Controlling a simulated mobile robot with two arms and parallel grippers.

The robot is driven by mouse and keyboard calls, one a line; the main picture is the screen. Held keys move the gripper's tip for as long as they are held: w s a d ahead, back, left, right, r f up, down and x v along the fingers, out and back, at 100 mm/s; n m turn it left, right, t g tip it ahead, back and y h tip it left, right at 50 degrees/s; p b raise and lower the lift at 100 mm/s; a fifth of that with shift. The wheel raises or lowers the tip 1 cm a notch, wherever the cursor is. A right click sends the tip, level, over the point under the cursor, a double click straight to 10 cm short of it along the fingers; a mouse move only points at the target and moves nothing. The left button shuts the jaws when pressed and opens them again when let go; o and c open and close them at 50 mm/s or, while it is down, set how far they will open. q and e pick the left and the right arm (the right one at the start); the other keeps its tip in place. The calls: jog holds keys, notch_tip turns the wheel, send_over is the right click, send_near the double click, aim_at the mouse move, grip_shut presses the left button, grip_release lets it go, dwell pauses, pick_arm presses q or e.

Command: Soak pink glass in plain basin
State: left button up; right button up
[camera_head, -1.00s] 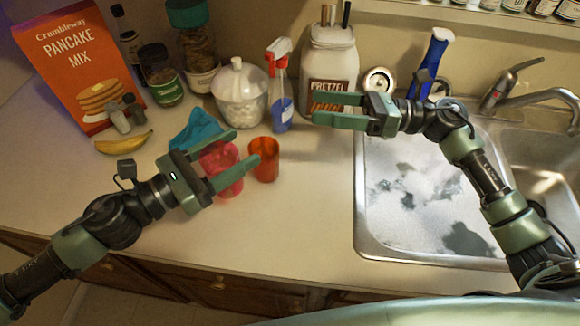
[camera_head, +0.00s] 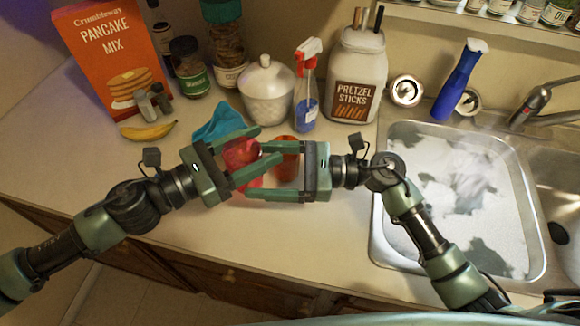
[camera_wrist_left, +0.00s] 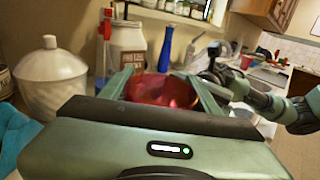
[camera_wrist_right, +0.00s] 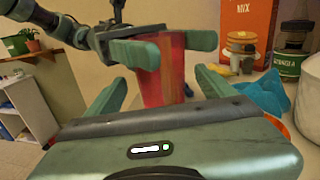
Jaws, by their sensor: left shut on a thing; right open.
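The pink glass (camera_head: 241,153) is upright at the counter's middle; it also shows in the left wrist view (camera_wrist_left: 163,90) and right wrist view (camera_wrist_right: 160,75). My left gripper (camera_head: 268,146) is shut on it from the left. I cannot tell whether its base touches the counter. My right gripper (camera_head: 254,169) is open, facing the glass from the right. In the right wrist view the glass stands ahead, between or just beyond its fingers. The plain basin (camera_head: 551,185) is the right-hand sink bowl, with a dark drain and no foam, partly cut off by the frame.
An orange cup (camera_head: 286,148) stands close behind the right gripper's fingers. The foamy left basin (camera_head: 385,215) lies between the glass and the plain basin. A faucet (camera_head: 545,100), spray bottle (camera_head: 306,95), pretzel jar (camera_head: 356,75) and blue cloth (camera_head: 218,122) stand behind. The front counter is clear.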

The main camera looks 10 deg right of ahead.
jog(key=shift+w+a, duration=0.2)
jog(key=shift+a, duration=1.35)
jog(key=c, duration=1.5)
pick_arm(q)
jog(key=o, duration=1.7)
jog(key=shift+c, duration=0.2)
pick_arm(e)
jog(key=c, duration=0.3)
